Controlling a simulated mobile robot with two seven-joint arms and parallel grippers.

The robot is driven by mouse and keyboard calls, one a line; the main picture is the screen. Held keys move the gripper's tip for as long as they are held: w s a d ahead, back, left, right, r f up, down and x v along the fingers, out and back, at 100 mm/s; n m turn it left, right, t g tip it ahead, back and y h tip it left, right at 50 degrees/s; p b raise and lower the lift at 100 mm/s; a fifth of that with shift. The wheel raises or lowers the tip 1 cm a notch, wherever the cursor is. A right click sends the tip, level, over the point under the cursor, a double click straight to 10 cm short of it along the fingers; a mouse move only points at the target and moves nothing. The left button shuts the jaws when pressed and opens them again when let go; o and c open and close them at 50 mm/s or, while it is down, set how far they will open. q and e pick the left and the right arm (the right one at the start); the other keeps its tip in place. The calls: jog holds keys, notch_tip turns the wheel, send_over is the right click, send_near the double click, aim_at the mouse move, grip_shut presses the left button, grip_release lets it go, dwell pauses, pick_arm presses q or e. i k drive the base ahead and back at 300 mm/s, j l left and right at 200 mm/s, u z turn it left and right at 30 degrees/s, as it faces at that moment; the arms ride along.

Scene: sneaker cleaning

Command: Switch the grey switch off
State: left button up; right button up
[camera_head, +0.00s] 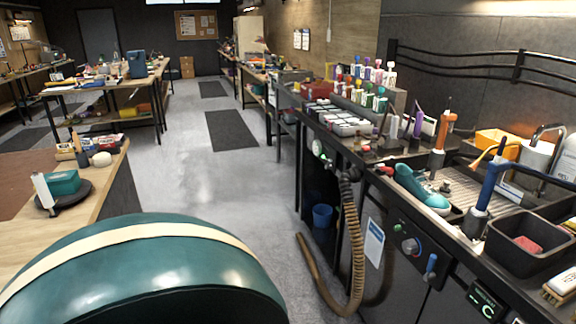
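A control panel (405,240) is on the front of the dark workbench at the right. It carries a round grey knob (410,246), the only grey control I can make out; I cannot tell whether it is the grey switch or what its setting is. A small green spot (397,227) shows beside it. Neither of my grippers is in view.
On the workbench (467,240) stand a teal sneaker (421,188), an orange-handled tool (441,135), a blue-handled tool (488,185) and a black bin (525,242). A brown coiled hose (352,240) hangs at its front. The floor aisle (190,150) is open.

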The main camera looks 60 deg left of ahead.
aim_at(329, 166)
jog(key=u, duration=1.6)
jog(key=i+u, duration=0.1)
jog(key=i+j, duration=0.25)
jog(key=i, duration=0.3)
jog(key=i+j, duration=0.2)
jog(key=i, duration=0.35)
jog(key=i+j+u, duration=0.1)
jog(key=i+j, duration=0.15)
jog(key=i, duration=0.3)
jog(key=i+j, duration=0.2)
jog(key=i, duration=0.35)
jog(key=i+j, duration=0.2)
jog(key=i, duration=0.35)
